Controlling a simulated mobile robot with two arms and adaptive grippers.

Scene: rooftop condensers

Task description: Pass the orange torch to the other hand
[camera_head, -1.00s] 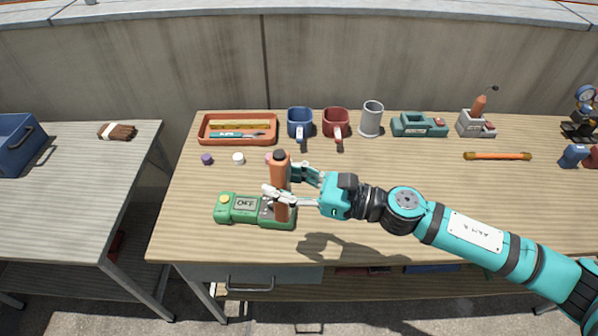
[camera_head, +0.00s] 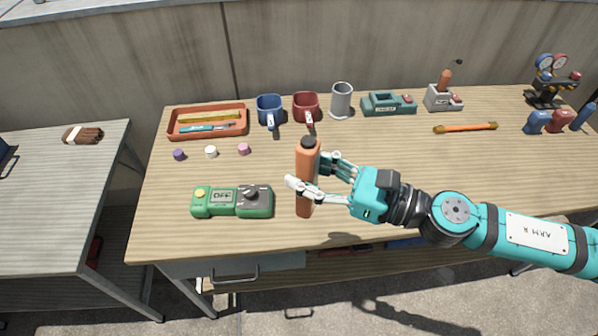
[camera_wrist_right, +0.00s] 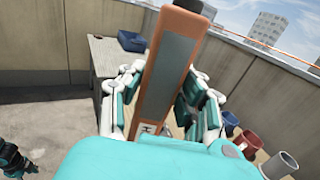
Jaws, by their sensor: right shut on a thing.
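The orange torch (camera_head: 305,190), a tall cylinder with a black cap, stands upright in my right gripper (camera_head: 306,183), whose fingers are shut around it. It is in front of the bench's middle, right of the green meter. My left gripper does not show in the head view.
The green meter (camera_head: 231,202) lies left of the torch. Behind are an orange tray (camera_head: 208,134), blue mug (camera_head: 270,109), red mug (camera_head: 306,106) and grey tankard (camera_head: 341,101). An orange rod (camera_head: 465,128) lies at right. The bench (camera_head: 170,230) is clear at front left.

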